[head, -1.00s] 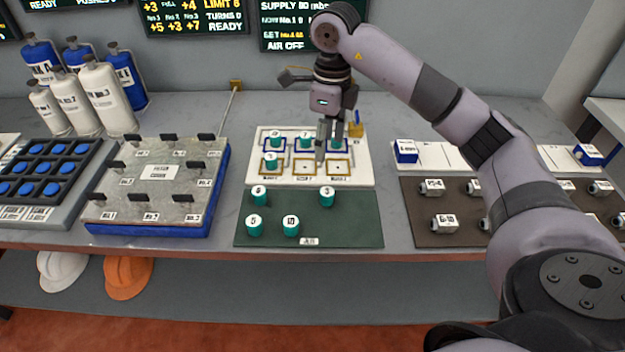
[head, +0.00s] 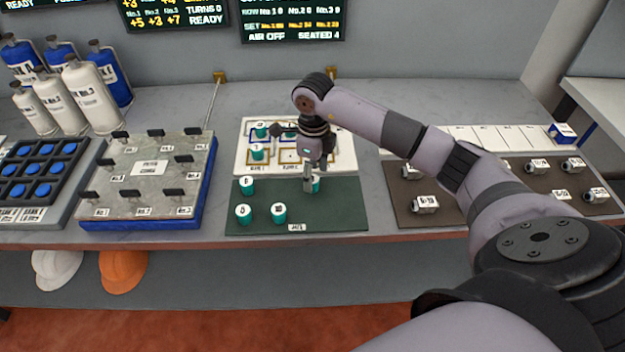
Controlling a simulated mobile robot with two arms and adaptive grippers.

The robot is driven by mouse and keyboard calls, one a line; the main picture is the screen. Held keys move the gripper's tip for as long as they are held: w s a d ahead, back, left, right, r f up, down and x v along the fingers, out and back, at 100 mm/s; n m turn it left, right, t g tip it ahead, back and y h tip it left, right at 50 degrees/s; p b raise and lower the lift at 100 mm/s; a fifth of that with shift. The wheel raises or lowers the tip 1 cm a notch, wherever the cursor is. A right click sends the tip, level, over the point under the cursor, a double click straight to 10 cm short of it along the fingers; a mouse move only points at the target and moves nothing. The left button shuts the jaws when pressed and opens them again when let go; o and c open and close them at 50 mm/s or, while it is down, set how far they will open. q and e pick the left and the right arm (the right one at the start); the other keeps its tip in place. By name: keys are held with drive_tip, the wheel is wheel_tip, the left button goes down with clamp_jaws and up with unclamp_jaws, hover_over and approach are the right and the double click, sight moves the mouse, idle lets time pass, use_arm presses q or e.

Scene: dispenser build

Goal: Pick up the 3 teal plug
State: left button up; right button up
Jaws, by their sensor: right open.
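The teal plug marked 3 (head: 316,185) stands upright at the upper right of the dark green mat (head: 340,212), partly hidden by my gripper. My right gripper (head: 311,186) is open and points down at this plug, with a finger beside it. I cannot tell whether the finger touches it. Other teal plugs stand on the mat: one at the upper left (head: 247,186), one at the lower left (head: 243,213) and one at the lower middle (head: 279,213). My left gripper is not in view.
Behind the mat lies a white board (head: 345,160) with blue and yellow outlined squares and teal plugs, partly behind my arm. A grey plate on a blue base (head: 150,190) is at left. A brown mat (head: 400,180) with metal fittings is at right.

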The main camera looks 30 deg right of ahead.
drive_tip(key=shift+w+f+p, duration=0.2)
drive_tip(key=shift+f+p, duration=0.1)
drive_tip(key=shift+f, duration=1.3)
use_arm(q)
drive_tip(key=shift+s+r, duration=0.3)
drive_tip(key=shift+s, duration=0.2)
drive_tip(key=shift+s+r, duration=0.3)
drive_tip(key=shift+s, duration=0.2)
use_arm(e)
drive_tip(key=shift+c, duration=0.3)
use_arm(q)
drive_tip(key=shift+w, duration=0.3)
use_arm(e)
clamp_jaws()
drive_tip(key=shift+r, duration=0.1)
